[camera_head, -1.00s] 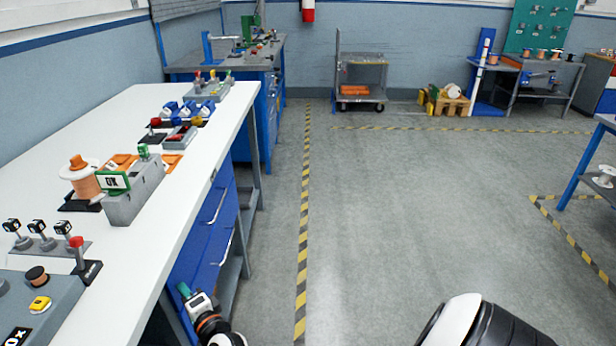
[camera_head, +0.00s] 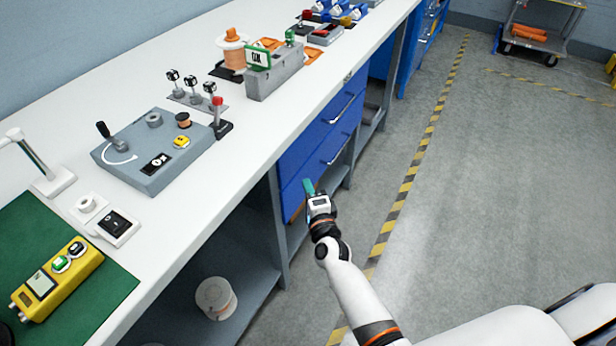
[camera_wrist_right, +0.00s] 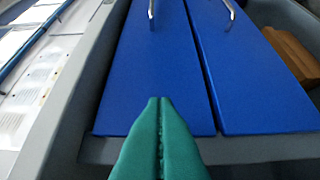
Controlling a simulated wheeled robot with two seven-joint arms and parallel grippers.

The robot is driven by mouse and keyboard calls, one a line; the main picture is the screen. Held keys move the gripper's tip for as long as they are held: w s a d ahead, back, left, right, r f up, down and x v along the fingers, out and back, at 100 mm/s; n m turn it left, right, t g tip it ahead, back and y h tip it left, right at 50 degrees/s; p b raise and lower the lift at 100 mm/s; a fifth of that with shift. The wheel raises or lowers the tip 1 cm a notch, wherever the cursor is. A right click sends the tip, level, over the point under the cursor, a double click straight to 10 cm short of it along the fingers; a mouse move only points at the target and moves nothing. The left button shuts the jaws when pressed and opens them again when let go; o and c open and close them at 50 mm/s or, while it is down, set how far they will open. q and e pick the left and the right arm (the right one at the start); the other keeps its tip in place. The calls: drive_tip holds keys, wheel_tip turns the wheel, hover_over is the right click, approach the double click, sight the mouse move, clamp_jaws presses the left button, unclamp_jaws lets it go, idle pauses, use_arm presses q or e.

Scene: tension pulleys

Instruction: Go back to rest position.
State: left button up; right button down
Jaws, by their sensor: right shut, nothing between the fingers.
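My right gripper (camera_head: 309,187) has teal fingers and hangs beside the workbench, in front of the blue drawers (camera_head: 322,150). It is lower than the white worktop (camera_head: 262,118) and apart from anything on it. In the right wrist view its teal fingertips (camera_wrist_right: 160,103) are pressed together with nothing between them, and the blue drawer fronts (camera_wrist_right: 160,75) with metal handles show beyond. My right arm comes up from the bottom right of the head view. My left gripper is not in view.
On the worktop are a grey control box (camera_head: 150,165), a green mat (camera_head: 40,235) with a yellow device (camera_head: 57,282), a copper spool (camera_head: 234,55) and a grey OK-sign fixture (camera_head: 275,78). A white bucket (camera_head: 216,297) stands under the bench.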

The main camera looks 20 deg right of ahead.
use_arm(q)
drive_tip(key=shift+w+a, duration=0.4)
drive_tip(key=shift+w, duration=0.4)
use_arm(e)
drive_tip(key=s, duration=0.6)
drive_tip(key=shift+s+a+f, duration=0.2)
drive_tip(key=shift+s+a, duration=0.15)
